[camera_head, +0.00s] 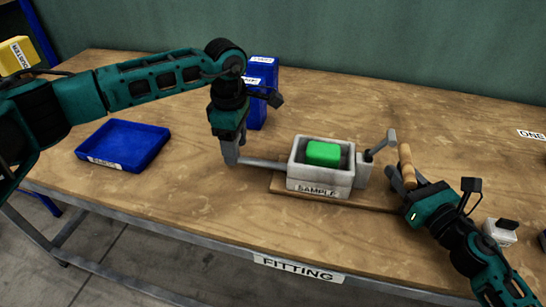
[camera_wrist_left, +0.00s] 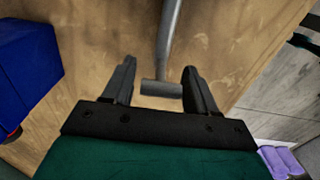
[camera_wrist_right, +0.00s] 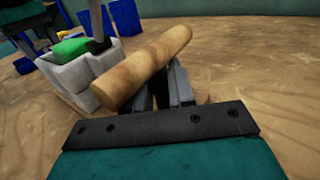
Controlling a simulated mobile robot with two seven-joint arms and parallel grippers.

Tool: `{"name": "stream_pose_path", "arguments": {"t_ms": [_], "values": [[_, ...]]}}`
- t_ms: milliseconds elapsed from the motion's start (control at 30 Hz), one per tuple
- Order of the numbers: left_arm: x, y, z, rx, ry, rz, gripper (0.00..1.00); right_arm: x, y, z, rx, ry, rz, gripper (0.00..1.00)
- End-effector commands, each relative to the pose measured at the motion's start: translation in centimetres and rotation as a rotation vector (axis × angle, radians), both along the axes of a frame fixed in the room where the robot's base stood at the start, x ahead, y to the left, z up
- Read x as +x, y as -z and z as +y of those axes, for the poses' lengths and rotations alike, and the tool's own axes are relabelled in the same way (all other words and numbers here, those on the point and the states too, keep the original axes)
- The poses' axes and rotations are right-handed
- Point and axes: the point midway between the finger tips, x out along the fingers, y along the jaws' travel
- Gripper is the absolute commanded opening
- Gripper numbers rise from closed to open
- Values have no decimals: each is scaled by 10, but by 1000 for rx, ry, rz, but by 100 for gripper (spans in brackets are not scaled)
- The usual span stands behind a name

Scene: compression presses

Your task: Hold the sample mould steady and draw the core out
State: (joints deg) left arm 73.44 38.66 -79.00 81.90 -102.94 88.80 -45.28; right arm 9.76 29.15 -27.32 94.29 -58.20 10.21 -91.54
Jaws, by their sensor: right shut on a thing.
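The grey sample mould (camera_head: 320,190) sits on a thin wooden board, with a green block (camera_head: 323,152) inside its open top. A grey bar (camera_head: 265,163) sticks out from its left side and ends in a short crosspiece (camera_wrist_left: 160,88). My left gripper (camera_head: 232,157) is open, with its fingers apart on either side of that crosspiece. A wooden handle (camera_head: 407,165) stands to the right of the mould. My right gripper (camera_head: 403,180) is shut on this handle; in the right wrist view the handle (camera_wrist_right: 145,68) lies across the fingertips and hides them. I cannot see how the handle joins the core.
A cranked grey lever (camera_head: 381,147) rises at the mould's right end, close to the handle. An empty blue tray (camera_head: 150,158) lies at the left. Blue bins (camera_head: 264,80) stand behind my left gripper. A small white object (camera_head: 500,232) is near my right arm. The bench's back right is clear.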

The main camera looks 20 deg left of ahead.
Motion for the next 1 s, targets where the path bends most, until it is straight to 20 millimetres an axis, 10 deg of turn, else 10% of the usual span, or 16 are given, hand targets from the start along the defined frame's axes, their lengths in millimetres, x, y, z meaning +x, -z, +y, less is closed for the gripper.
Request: {"name": "stream_pose_path", "arguments": {"t_ms": [467, 1000], "values": [[1, -11, -2, -4, 3, -4, 68, 0, 0, -1, -1, 2, -1, 0], [1, -110, -1, -3, 2, -3, 68, 0, 0, 0, 0, 0, 0, 0]]}}
